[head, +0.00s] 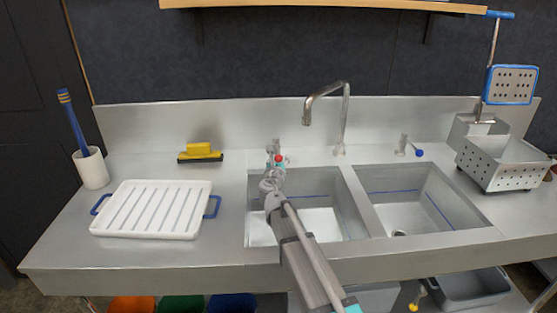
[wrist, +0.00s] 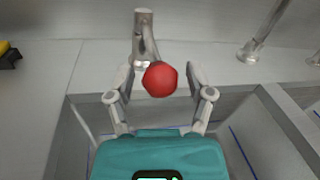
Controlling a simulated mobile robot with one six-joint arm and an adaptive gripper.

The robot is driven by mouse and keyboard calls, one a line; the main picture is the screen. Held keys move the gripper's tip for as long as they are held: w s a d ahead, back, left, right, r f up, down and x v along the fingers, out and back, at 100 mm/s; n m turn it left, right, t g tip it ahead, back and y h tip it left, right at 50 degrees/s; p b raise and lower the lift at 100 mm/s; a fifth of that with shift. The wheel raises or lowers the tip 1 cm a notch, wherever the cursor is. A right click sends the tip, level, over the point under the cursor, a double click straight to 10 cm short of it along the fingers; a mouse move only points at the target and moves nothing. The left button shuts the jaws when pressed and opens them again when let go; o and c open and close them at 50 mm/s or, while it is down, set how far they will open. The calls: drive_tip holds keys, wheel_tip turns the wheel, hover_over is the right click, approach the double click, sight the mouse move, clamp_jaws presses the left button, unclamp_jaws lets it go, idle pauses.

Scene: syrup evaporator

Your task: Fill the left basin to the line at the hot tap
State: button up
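The hot tap (head: 277,148) has a red knob (wrist: 160,79) and stands behind the left basin's back left corner. My gripper (wrist: 160,82) is open, with its two fingers on either side of the red knob and a visible gap on each side. In the head view my gripper (head: 271,180) is just in front of the knob. The left basin (head: 352,205) has a blue line on its inner wall; my arm hides part of it. No water surface is evident in it. The curved spout (head: 326,89) ends toward the left basin's back, with no stream visible.
The right basin (head: 410,212) also has a blue line; a blue-knobbed tap (head: 419,153) stands behind it. A perforated metal basket (head: 503,163) is right.

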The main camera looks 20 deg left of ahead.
clamp_jaws()
drive_tip(key=shift+d+h, duration=0.1)
drive_tip(key=shift+h, duration=0.2)
